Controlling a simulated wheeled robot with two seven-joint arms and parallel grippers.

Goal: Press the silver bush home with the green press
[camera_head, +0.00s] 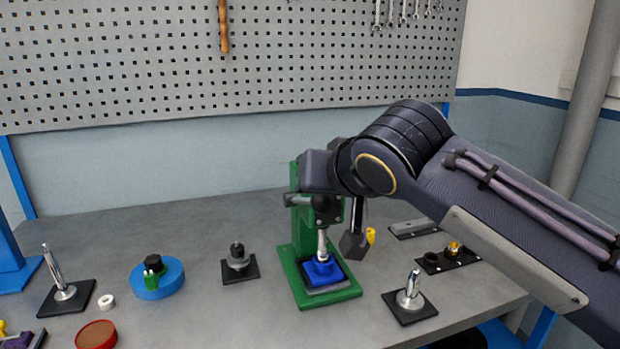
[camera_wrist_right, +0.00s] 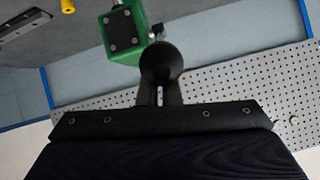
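The green press (camera_head: 296,230) stands mid-table. Its silver ram (camera_head: 322,245) reaches down to a blue piece (camera_head: 323,272) on the press base, with no clear gap between them. I cannot make out the silver bush there. The press head (camera_wrist_right: 122,30) also shows in the right wrist view, with a black round lever knob (camera_wrist_right: 162,62) beside it. My right gripper (camera_wrist_right: 160,88) is at this knob, its fingers close together with a narrow slit between them, and looks shut on it. My right arm partly hides the press top. My left gripper is not in view.
Black bases with silver posts stand left (camera_head: 66,292) and right (camera_head: 409,300) of the press. A blue disc (camera_head: 158,280), a red disc (camera_head: 96,335) and a white ring (camera_head: 106,301) lie at the left. A pegboard (camera_head: 150,60) is behind.

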